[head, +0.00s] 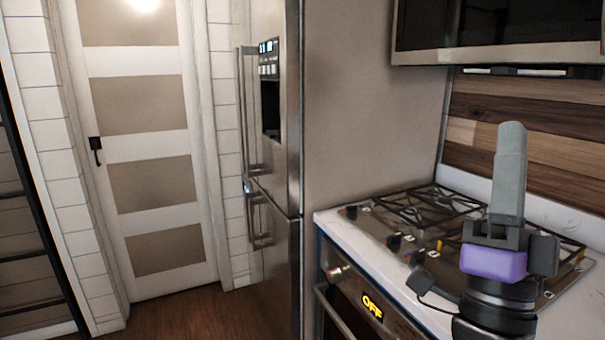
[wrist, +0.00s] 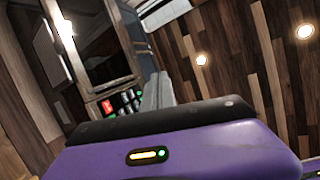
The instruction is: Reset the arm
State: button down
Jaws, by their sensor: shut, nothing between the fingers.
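My gripper (head: 511,150) stands at the right of the head view, raised in front of the stove and pointing upward. Its fingers are together with nothing between them. In the wrist view the purple body of my gripper fills the bottom, with the grey fingers (wrist: 157,92) rising behind its dark edge. The wrist camera looks up toward the wooden ceiling (wrist: 235,75) and the microwave.
A gas stove (head: 400,225) with black grates lies behind and below my arm. A microwave (head: 500,30) hangs above it. A steel fridge (head: 275,150) stands left of the stove. A door (head: 140,150) is at the left, with open wooden floor (head: 190,318) before it.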

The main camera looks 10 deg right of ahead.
jog(key=s+a+f+n+g+y, duration=0.2)
jog(key=s+f+n+y, duration=0.2)
jog(key=f+n+y, duration=0.65)
jog(key=s+a+f+n+g+y, duration=0.2)
jog(key=s+a+f+n+y, duration=0.3)
jog(key=f, duration=1)
jog(key=s+d+f+n+g+h+p, duration=0.1)
jog(key=s+f+g, duration=0.7)
jog(key=s+f, duration=0.8)
jog(key=s+h+p, duration=0.1)
jog(key=s, duration=0.3)
jog(key=shift+s+d+g, duration=0.2)
jog(key=shift+d+g, duration=0.1)
jog(key=shift+g, duration=0.1)
